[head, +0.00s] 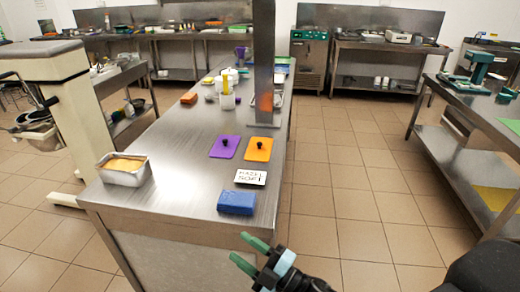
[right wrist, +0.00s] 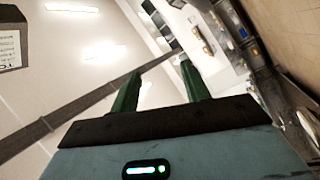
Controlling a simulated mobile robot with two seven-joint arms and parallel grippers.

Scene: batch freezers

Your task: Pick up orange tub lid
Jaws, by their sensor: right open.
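The orange tub lid (head: 258,150) is a flat square with a black knob. It lies on the steel table (head: 180,190), beside a purple lid (head: 225,147) of the same kind on its left. My right gripper (head: 244,248) is in front of the table's near end, apart from the lid and nearer to me. Its green fingers are spread with nothing between them, and they also show in the right wrist view (right wrist: 160,85), pointing at walls and ceiling. My left gripper is not in the head view.
A blue block (head: 236,203) and a lettered white card (head: 251,177) lie between the orange lid and the table's near edge. A metal tub with orange contents (head: 124,169) stands at the left edge. A steel post (head: 264,65) rises behind the lids. Open tiled floor (head: 345,190) lies right.

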